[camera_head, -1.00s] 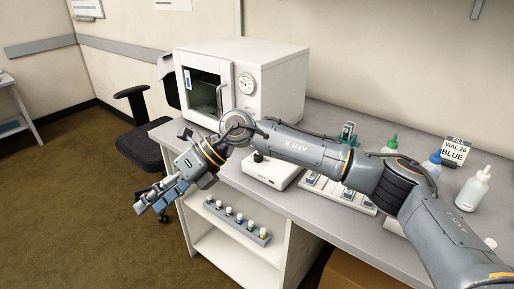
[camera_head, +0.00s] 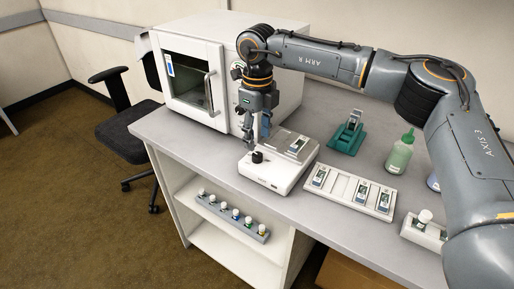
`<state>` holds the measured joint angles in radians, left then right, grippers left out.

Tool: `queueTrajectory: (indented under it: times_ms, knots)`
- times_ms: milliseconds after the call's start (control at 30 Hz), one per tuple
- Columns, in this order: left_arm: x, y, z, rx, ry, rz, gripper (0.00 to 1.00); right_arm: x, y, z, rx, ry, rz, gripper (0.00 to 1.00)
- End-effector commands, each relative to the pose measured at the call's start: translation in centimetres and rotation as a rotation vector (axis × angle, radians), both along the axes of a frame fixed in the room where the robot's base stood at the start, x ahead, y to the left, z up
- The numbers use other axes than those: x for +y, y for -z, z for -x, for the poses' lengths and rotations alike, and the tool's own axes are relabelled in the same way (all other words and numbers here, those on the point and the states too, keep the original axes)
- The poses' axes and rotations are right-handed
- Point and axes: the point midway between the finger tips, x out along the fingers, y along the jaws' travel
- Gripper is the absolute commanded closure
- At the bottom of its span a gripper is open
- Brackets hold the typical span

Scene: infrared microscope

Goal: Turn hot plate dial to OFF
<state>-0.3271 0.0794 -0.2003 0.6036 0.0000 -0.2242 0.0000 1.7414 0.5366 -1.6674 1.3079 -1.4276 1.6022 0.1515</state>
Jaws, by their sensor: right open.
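The hot plate (camera_head: 274,180) is a low white box on the grey bench, with a grey slide-like piece on its top plate. Its black dial (camera_head: 257,157) stands up at the left part of the box; its marking cannot be read. My right gripper (camera_head: 257,143) points down just above and behind the dial, fingers apart and empty. Whether the fingers touch the dial cannot be told. My left gripper is not in view.
A white oven (camera_head: 190,55) with a glass door stands close behind the gripper. A slide tray (camera_head: 350,192), a green holder (camera_head: 346,140) and a green bottle (camera_head: 400,153) are to the right. A vial rack (camera_head: 231,217) sits on the shelf below.

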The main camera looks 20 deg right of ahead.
Motion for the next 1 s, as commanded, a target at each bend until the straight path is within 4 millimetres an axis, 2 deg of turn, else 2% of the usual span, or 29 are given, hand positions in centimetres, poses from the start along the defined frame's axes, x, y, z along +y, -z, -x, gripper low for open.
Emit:
queueTrajectory:
  times_ms: [200,267,433,700,767,933,967,1000]
  knots:
    - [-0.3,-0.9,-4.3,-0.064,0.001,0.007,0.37,0.0,3.7,0.0,0.001,0.000,0.000,0.50]
    - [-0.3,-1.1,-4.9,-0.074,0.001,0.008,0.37,0.1,4.4,0.0,0.001,0.000,-0.001,0.50]
    - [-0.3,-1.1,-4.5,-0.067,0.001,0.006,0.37,0.1,5.5,0.0,-0.001,-0.001,-0.002,0.50]
    - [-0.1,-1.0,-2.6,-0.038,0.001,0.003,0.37,0.1,5.6,0.0,-0.002,-0.001,-0.002,0.50]
    - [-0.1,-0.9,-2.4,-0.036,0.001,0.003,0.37,0.1,5.6,0.0,-0.002,-0.001,-0.002,0.60]
    - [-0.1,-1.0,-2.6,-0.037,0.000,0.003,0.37,0.1,5.6,0.0,-0.002,-0.001,-0.002,0.94]
    - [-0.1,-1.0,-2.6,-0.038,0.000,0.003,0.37,0.1,5.6,0.0,-0.002,-0.001,-0.002,1.00]
    - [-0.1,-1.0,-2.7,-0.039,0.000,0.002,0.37,0.1,5.6,0.0,-0.002,-0.001,-0.002,1.00]
